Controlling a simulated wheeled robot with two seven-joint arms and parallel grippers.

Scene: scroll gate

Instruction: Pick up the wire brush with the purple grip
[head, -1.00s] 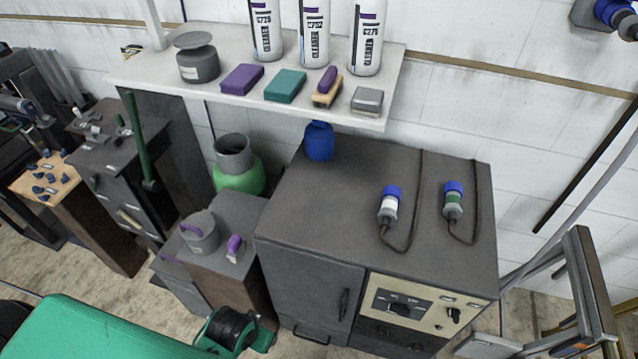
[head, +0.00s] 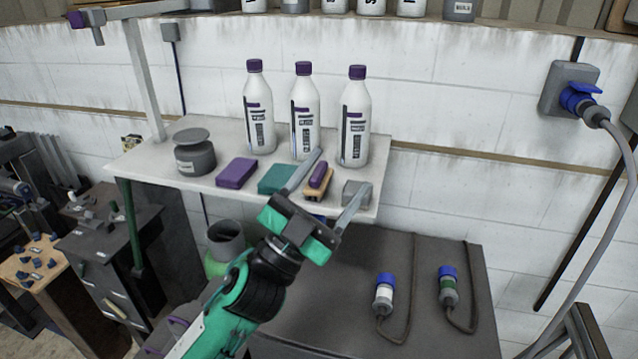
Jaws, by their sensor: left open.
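The wire brush (head: 319,180) has a purple grip on a tan base. It lies on the white shelf (head: 222,204) near the front edge, between a teal block (head: 275,179) and a grey block (head: 355,192). My left gripper (head: 334,180) is open in front of the shelf. In the picture its two grey fingers lie on either side of the brush; the left one crosses the teal block and the right one the grey block. I cannot tell whether they touch anything. My right gripper is not in view.
Three white bottles with purple caps (head: 303,115) stand behind the brush. A purple block (head: 237,173) and a grey pot (head: 194,153) are to the left. Below is a dark cabinet top (head: 420,270) with two blue-ended connectors (head: 384,292). A plug with a cable (head: 583,100) is on the wall.

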